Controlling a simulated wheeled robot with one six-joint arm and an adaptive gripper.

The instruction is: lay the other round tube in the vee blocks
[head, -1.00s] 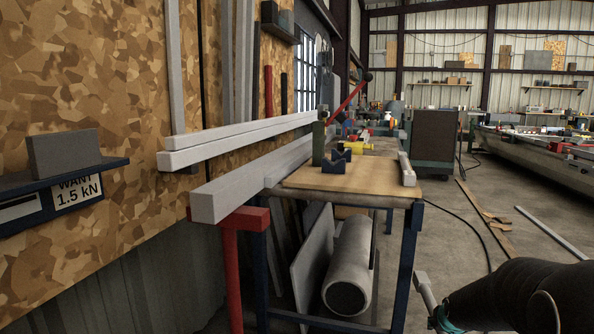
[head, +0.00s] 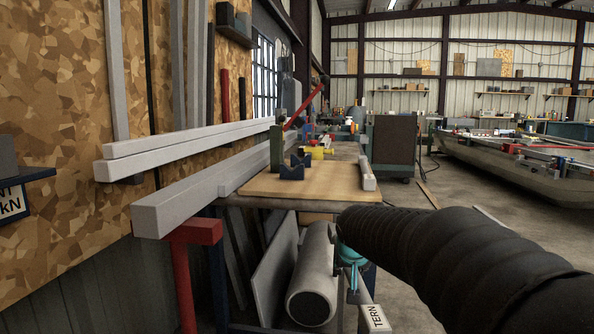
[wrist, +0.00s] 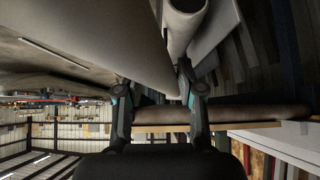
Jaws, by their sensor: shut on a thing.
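My gripper (head: 352,272) is shut on a pale grey long piece (head: 374,312) beside the bench's right front leg in the head view. Part of a label on it reads "TERN". In the wrist view, a broad grey surface (wrist: 115,45) runs between the two fingers of my gripper (wrist: 160,90); whether it is round I cannot tell. A dark blue vee-notched block (head: 292,171) stands on the bench's wooden top (head: 320,186), next to a green upright (head: 276,152). I cannot make out clearly a second vee block.
A large grey cylinder (head: 322,262) lies under the bench, close to my gripper. Long pale bars jut out at left, the lowest (head: 165,214) over a red stand (head: 190,235). A pale short bar (head: 368,178) lies on the bench's right edge.

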